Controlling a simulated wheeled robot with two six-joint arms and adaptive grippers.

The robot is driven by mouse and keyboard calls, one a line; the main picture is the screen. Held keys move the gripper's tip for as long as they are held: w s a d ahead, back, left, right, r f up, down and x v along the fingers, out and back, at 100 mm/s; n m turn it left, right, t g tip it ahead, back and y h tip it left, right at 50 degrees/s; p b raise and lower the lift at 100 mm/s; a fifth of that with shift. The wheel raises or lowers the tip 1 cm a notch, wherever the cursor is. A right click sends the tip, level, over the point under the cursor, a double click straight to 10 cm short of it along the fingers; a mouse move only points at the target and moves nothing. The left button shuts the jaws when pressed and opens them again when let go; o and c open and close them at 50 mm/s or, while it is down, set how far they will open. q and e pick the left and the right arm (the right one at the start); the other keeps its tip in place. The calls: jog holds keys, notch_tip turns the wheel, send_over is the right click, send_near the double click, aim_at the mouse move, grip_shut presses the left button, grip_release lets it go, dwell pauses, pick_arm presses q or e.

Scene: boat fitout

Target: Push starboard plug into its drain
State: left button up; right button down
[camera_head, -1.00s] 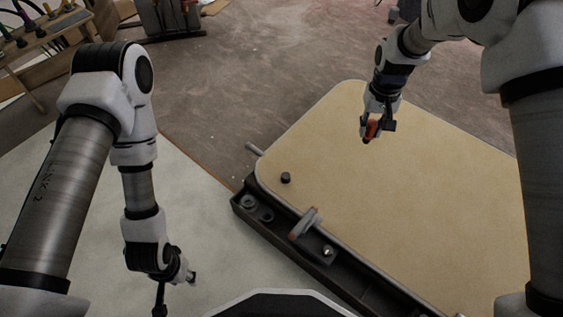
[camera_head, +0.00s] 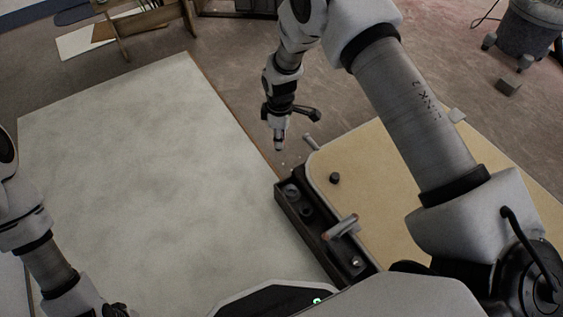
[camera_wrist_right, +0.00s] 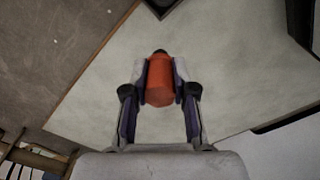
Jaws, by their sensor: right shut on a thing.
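My right gripper (camera_head: 279,145) hangs above the floor, just beyond the far left corner of the tan panel (camera_head: 385,165). In the right wrist view its fingers (camera_wrist_right: 160,92) are shut on an orange cylindrical piece (camera_wrist_right: 159,82) with a dark tip; whether this is the starboard plug I cannot tell. A small black knob or plug (camera_head: 334,178) stands on the tan panel near its left edge. The dark tray (camera_head: 318,238) along that edge has round openings, one of them at its far end (camera_head: 292,191). My left gripper (camera_head: 113,311) is cut off at the bottom left.
A grey lever-like part with an orange end (camera_head: 341,227) sits across the tray and panel edge. A large pale sheet (camera_head: 150,170) lies to the left, clear. A wooden stand (camera_head: 140,22) and a dark bin (camera_head: 528,35) stand farther back.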

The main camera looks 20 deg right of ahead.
jog(key=s+d+f+n+b, duration=0.1)
jog(key=f+n+b, duration=0.3)
jog(key=f, duration=0.6)
jog(key=s+d+f+n+b, duration=0.2)
jog(key=f+n+b, duration=0.2)
jog(key=f, duration=0.6)
jog(key=shift+n, duration=0.9)
jog(key=shift+s+d, duration=0.1)
jog(key=shift+f+b, duration=2.1)
jog(key=shift+f, duration=0.4)
jog(key=c, duration=0.9)
grip_release()
jog(key=shift+o, duration=0.2)
jog(key=shift+r, duration=0.1)
